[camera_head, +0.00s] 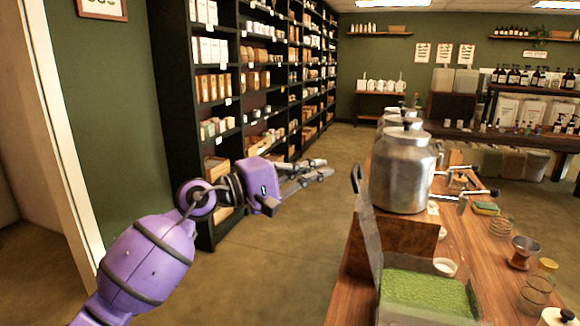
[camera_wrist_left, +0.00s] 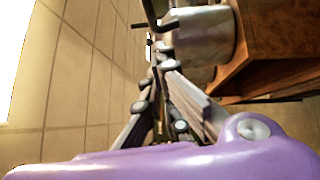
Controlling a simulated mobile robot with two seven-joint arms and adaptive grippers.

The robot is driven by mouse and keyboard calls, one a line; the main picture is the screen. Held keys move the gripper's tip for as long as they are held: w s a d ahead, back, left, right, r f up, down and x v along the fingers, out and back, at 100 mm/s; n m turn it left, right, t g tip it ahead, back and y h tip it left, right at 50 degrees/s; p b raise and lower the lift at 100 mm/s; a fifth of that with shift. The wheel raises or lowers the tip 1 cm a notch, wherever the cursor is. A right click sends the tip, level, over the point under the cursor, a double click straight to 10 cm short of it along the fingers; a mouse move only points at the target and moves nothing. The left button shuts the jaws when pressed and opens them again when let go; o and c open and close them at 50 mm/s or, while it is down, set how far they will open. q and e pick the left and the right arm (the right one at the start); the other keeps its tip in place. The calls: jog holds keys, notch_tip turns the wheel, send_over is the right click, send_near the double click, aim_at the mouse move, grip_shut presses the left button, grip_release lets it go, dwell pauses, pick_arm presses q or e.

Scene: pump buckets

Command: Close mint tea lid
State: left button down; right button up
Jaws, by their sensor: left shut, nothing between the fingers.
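A clear bin of green, leaf-like contents (camera_head: 428,294) stands at the near end of the wooden counter, probably the mint tea. Its transparent lid (camera_head: 366,235) stands raised on the bin's left side, with a dark handle (camera_head: 356,178) at its top. I cannot read any label. My left gripper (camera_head: 326,168) is shut and empty, in the air left of the counter, a little left of the handle and apart from it. Its fingers (camera_wrist_left: 160,68) also show in the left wrist view, with a dark curved bar beyond them. My right gripper is not in view.
A large metal pot (camera_head: 402,172) stands on the counter (camera_head: 480,255) behind the bin. Tall dark shelves (camera_head: 225,120) stand behind my left arm. The floor between is clear.

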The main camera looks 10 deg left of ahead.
pick_arm(q)
jog(key=d, duration=0.2)
jog(key=d+p, duration=0.1)
jog(key=shift+s+r, duration=0.25)
jog(key=shift+s, duration=0.15)
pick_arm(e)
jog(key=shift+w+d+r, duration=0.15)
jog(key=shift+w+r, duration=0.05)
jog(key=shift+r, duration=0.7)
